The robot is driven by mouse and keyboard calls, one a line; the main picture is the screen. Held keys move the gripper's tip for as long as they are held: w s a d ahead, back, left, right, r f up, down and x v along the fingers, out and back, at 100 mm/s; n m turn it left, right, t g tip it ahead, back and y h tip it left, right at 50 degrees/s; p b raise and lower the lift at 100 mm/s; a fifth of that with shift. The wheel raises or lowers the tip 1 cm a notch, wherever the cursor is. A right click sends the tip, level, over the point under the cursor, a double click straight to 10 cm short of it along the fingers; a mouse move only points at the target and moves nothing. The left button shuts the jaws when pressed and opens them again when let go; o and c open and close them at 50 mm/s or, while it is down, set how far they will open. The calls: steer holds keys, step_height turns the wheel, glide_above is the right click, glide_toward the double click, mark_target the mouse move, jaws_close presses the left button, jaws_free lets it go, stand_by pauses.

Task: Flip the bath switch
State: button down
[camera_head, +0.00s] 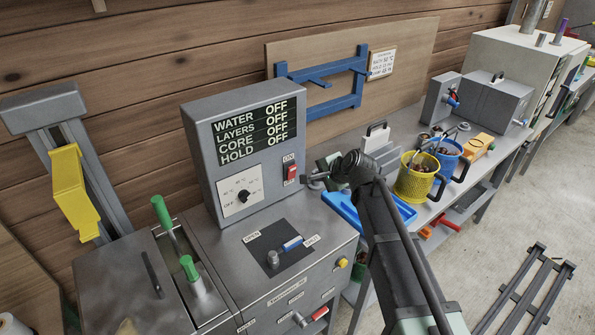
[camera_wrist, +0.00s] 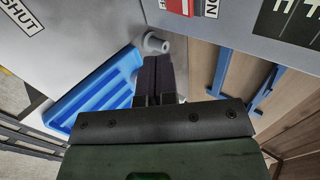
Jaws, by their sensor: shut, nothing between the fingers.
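The bath switch is a red rocker (camera_head: 291,172) on a white plate marked ON, low on the right of the grey control box (camera_head: 205,145). It also shows at the top edge of the wrist view (camera_wrist: 180,5), partly cut off. My gripper (camera_head: 312,179) is just right of the switch and looks close to it but apart. In the wrist view my gripper (camera_wrist: 158,62) has its dark fingers together with nothing between them. The display (camera_head: 255,131) reads OFF for WATER, LAYERS, CORE and HOLD.
A dial (camera_head: 242,196) sits left of the switch. A blue-handled lever (camera_head: 291,243) marked OPEN and SHUT is on the bath top below. A blue tray (camera_wrist: 95,92), a yellow basket (camera_head: 414,184) and a blue basket (camera_head: 447,165) stand to the right.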

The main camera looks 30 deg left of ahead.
steer(key=b, duration=0.6)
glide_toward(293, 173)
steer(key=x, duration=0.5)
steer(key=shift+a+f, duration=0.15)
steer(key=shift+f, duration=0.1)
steer(key=shift+w+a, duration=0.1)
steer(key=shift+a, duration=0.15)
